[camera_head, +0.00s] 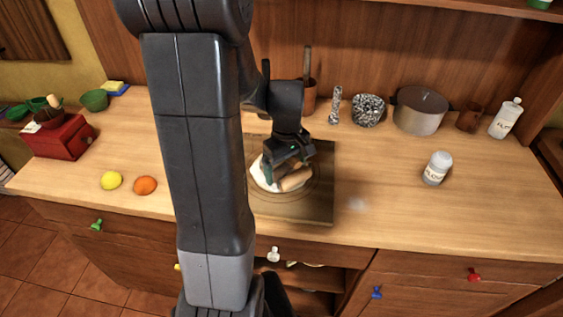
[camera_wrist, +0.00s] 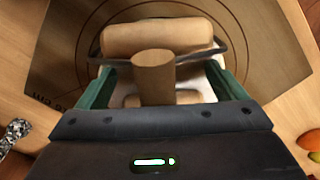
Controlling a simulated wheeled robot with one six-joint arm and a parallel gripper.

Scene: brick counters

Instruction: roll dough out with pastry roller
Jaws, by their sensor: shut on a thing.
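The pastry roller (camera_head: 295,178) has a light wooden cylinder and a wooden handle; in the wrist view its cylinder (camera_wrist: 158,36) lies crosswise beyond the handle (camera_wrist: 153,77), joined by a dark metal frame. My gripper (camera_head: 287,160) is shut on the roller, with its green fingers (camera_wrist: 163,92) on both sides of the handle. The white dough (camera_head: 262,176) lies under the roller on the board (camera_head: 305,213) and is partly hidden by my arm and the roller. I cannot tell whether the roller touches the dough.
A lemon (camera_head: 111,180) and an orange (camera_head: 145,185) lie on the counter at left. A white-capped jar (camera_head: 437,168) stands at right. A pot (camera_head: 419,111), a speckled bowl (camera_head: 368,110) and a white bottle (camera_head: 506,118) stand along the back.

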